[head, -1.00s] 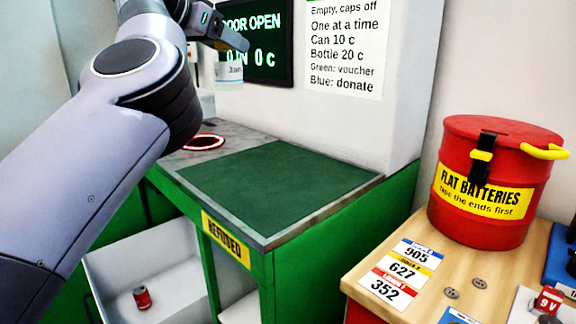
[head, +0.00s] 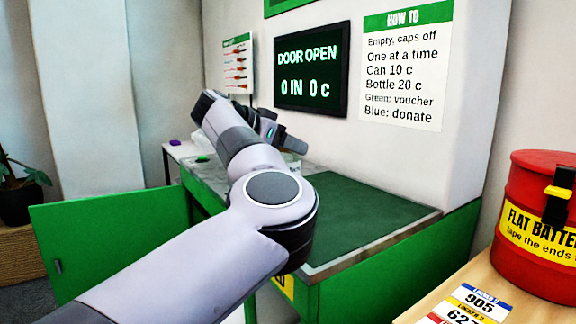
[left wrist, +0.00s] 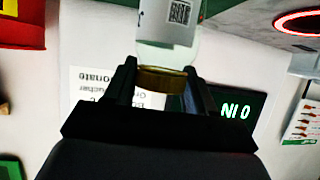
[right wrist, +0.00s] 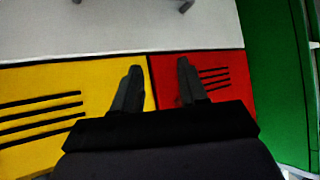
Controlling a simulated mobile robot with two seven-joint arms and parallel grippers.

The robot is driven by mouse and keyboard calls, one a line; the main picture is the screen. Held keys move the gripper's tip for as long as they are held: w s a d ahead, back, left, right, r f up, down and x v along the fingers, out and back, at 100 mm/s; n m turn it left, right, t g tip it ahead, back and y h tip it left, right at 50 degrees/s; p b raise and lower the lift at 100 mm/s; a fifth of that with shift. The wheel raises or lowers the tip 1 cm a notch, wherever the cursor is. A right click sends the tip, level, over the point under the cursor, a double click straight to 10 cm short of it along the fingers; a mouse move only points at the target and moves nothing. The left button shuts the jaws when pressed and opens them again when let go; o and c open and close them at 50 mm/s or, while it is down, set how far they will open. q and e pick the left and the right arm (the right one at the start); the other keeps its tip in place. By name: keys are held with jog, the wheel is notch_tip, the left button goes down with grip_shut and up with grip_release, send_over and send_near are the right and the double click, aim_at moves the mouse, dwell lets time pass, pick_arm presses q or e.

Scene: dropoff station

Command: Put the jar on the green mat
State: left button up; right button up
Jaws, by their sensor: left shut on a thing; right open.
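The jar, clear with a gold lid and a white label, shows in the left wrist view (left wrist: 166,28). My left gripper (left wrist: 160,82) is shut on it at the lid. In the head view my left gripper (head: 290,143) is beyond my forearm, and only a pale bit of the jar (head: 292,161) shows below it. The green mat (head: 365,212) covers the counter top, partly hidden by my arm. The jar is near the mat's far left end; I cannot tell whether it touches anything. My right gripper (right wrist: 157,76) is open and empty.
A metal-edged counter (head: 425,222) carries the mat. A red battery bin (head: 535,240) stands on a wooden table at right. The wall with the black display (head: 312,70) rises behind the mat. A green door (head: 115,240) stands open at left. The mat's visible right part is clear.

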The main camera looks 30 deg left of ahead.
aim_at(288, 161)
pick_arm(q)
notch_tip(288, 161, down, 4)
jog(key=shift+f, duration=0.1)
jog(key=shift+f+b, duration=0.15)
jog(key=shift+b, duration=0.15)
jog(key=o, duration=1.1)
jog(key=shift+o, duration=0.2)
jog(key=shift+r, duration=0.25)
jog(key=v, duration=1.2)
jog(key=shift+f, duration=0.1)
